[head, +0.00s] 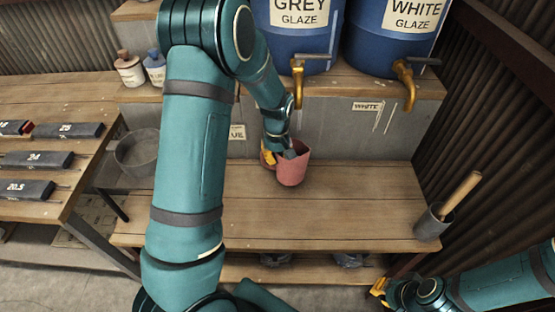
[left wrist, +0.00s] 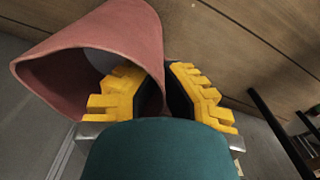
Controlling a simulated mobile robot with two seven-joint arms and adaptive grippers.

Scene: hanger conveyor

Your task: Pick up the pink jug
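The pink jug (head: 292,172) is upright at the back middle of the wooden bench (head: 340,215); I cannot tell whether its base touches the bench. My left gripper (head: 283,155) is at its rim. In the left wrist view the jug (left wrist: 115,30) fills the upper left, its mouth facing the camera. The left gripper's yellow fingers (left wrist: 166,90) are close together, one over the mouth and one outside, with the jug's wall between them. My right gripper (head: 380,288) is low at the right, away from the jug, and only partly seen.
Blue glaze barrels (head: 395,35) with brass taps (head: 404,78) stand on the shelf behind. A grey pot with a wooden handle (head: 433,222) stands at the bench's right end. The bench's middle front is clear.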

